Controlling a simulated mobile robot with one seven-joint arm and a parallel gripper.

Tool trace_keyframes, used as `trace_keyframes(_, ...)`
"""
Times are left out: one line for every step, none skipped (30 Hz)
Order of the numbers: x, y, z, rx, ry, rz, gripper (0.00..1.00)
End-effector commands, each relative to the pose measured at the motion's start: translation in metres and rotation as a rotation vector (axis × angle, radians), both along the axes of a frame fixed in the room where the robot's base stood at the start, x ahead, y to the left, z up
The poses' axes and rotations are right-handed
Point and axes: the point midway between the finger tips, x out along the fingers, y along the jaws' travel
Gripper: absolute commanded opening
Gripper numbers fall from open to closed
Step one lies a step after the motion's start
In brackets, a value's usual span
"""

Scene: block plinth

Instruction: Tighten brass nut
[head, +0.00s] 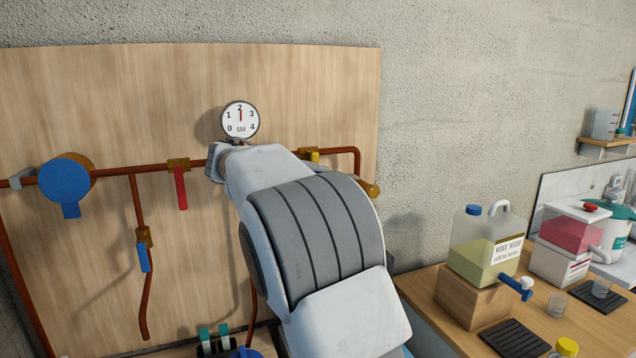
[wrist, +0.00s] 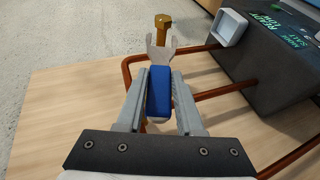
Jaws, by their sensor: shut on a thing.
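In the wrist view my gripper (wrist: 160,92) is shut on the blue handle (wrist: 159,91) of a spanner. The spanner's grey open-ended jaw (wrist: 160,50) points away from me. A brass nut or fitting (wrist: 162,27) with a wider end stands just beyond the jaw, in line with it. The jaw's prongs lie at either side of its lower part; I cannot tell whether they touch it. In the head view my arm hides the gripper and spanner. A brass fitting (head: 369,188) shows right of my arm, under the copper pipe's bend.
Copper pipes (head: 120,172) run along the wooden board, with a red lever (head: 181,188), a blue lever (head: 143,257) and a pressure gauge (head: 241,120). A dark box (wrist: 270,62) with lit text is close on the wrist view's right.

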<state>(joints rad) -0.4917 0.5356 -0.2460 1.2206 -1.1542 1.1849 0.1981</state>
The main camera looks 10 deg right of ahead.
Motion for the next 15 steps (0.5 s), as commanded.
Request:
trace_keyframes(0.0,0.001,-0.009,-0.018,-0.002,0.0,0.0)
trace_keyframes(0.0,0.002,-0.011,-0.027,-0.004,0.001,0.0)
trace_keyframes(0.0,0.003,-0.013,-0.041,-0.007,0.0,0.0)
trace_keyframes(-0.001,0.004,-0.014,-0.052,-0.008,0.001,0.0)
trace_keyframes(-0.001,0.004,-0.016,-0.061,-0.011,0.0,0.0)
trace_keyframes(-0.001,0.005,-0.019,-0.075,-0.013,0.001,0.0)
trace_keyframes(-0.001,0.006,-0.02,-0.086,-0.016,0.0,0.0)
trace_keyframes(-0.001,0.006,-0.022,-0.096,-0.018,0.0,0.0)
trace_keyframes(-0.001,0.007,-0.024,-0.11,-0.021,0.0,0.0)
trace_keyframes(-0.001,0.002,-0.021,-0.109,-0.023,-0.003,0.0)
trace_keyframes(0.0,-0.001,-0.021,-0.108,-0.022,-0.004,0.0)
trace_keyframes(0.0,-0.005,-0.022,-0.107,-0.022,-0.004,0.0)
trace_keyframes(0.001,-0.008,-0.023,-0.107,-0.021,-0.002,0.0)
trace_keyframes(0.002,-0.011,-0.024,-0.107,-0.021,-0.001,0.0)
trace_keyframes(0.002,-0.015,-0.025,-0.107,-0.021,-0.002,0.0)
